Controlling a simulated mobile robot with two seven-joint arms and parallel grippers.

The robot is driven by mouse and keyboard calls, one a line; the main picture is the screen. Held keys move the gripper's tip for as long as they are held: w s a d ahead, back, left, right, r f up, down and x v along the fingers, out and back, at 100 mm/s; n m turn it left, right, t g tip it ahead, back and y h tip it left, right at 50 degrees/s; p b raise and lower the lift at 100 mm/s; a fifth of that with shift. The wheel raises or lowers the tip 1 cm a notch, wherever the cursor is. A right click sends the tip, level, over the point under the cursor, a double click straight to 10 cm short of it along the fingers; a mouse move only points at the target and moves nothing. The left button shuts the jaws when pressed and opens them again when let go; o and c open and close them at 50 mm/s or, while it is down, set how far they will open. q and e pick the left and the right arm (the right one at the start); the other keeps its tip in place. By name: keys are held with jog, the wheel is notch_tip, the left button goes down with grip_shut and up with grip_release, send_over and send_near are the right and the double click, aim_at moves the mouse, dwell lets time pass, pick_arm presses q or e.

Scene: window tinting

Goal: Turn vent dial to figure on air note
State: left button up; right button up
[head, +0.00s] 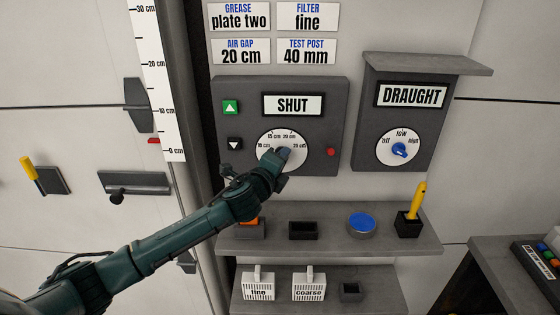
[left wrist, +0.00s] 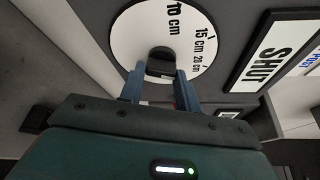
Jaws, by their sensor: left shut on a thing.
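The vent dial (head: 267,146) is a white disc on a dark grey box under a sign reading SHUT (head: 293,105). Its marks read 10, 15 and 20 cm from left to top, with one more at right, hard to read. The air note (head: 241,51) above reads AIR GAP 20 cm. My left gripper (head: 280,157) is at the dial's centre, its blue fingers shut on the dark knob. In the left wrist view the knob (left wrist: 160,62) sits between the fingertips (left wrist: 160,76). I cannot tell which mark the knob points at. My right gripper is out of view.
Green up (head: 231,107) and black down (head: 235,144) buttons and a red button (head: 331,152) flank the dial. A DRAUGHT box (head: 385,150) with a blue knob stands at right. A shelf (head: 385,234) below carries a blue disc and a yellow-handled tool.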

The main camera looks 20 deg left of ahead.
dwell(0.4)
pick_arm(q)
jog(key=o, duration=1)
jog(key=s, duration=0.4)
jog(key=s+r+b, duration=0.1)
jog(key=s, duration=0.3)
jog(key=s+a+r, duration=0.1)
jog(key=s, duration=0.4)
jog(key=shift+b, duration=0.4)
jog(key=shift+f, duration=0.15)
jog(key=s+d+f+n+g+h, duration=0.1)
jog(key=s+d+f+n+g, duration=0.25)
jog(key=f, duration=0.55)
jog(key=s+d+f+n+g+h, duration=0.1)
jog(key=s+d+f+n, duration=0.1)
jog(key=s+f+n, duration=0.8)
jog(key=f, duration=0.1)
jog(key=s+f+n+g, duration=0.1)
jog(key=s+f+n, duration=0.2)
jog(key=s+f, duration=0.1)
jog(key=s+a+f+n+g, duration=0.1)
jog(key=s+f+n, duration=0.3)
jog(key=f, duration=0.1)
jog(key=shift+s+f+y, duration=0.2)
jog(key=shift+f+y, duration=0.05)
jog(key=shift+y, duration=0.05)
